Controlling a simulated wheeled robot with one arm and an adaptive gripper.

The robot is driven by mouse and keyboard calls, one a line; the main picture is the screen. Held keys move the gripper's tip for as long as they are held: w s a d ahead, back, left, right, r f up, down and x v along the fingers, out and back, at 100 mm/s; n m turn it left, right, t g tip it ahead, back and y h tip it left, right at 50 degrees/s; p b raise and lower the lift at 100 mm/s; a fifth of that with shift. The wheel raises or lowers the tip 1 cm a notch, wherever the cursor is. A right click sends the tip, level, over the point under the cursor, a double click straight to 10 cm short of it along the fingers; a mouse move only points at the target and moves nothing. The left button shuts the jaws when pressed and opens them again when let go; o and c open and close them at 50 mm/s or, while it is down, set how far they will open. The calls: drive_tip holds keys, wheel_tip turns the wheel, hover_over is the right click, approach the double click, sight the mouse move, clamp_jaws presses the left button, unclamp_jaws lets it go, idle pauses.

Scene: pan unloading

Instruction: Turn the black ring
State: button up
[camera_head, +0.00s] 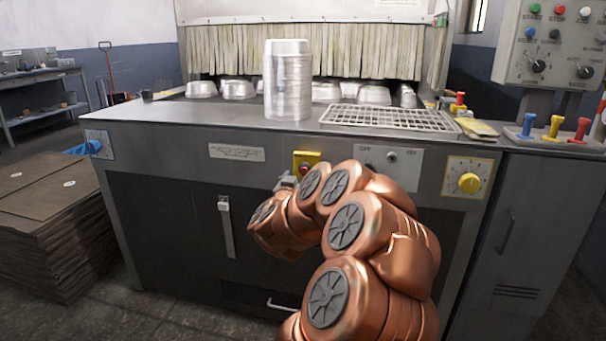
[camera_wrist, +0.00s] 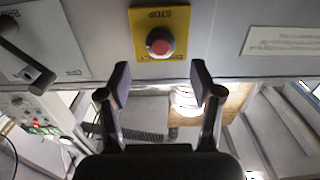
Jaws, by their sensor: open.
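A black ring (camera_wrist: 150,37) sits around a red push button (camera_wrist: 160,47) on a yellow plate (camera_wrist: 181,22) at the top of the wrist view, where the word STOP appears upside down. In the head view the yellow plate (camera_head: 314,156) is on the machine's front, left of centre of my arm. My gripper (camera_wrist: 162,82) is open and empty, its two fingers spread to either side below the button in the wrist view, apart from the ring. In the head view my gripper (camera_head: 286,182) is mostly hidden by my wrist, just below the plate.
A black handle (camera_wrist: 28,62) on a light plate is left in the wrist view. A cardboard stack (camera_head: 45,225) stands at left.

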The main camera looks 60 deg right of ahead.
sight(304, 170)
drive_tip(key=shift+b+x, duration=0.5)
drive_tip(key=shift+x, duration=2.35)
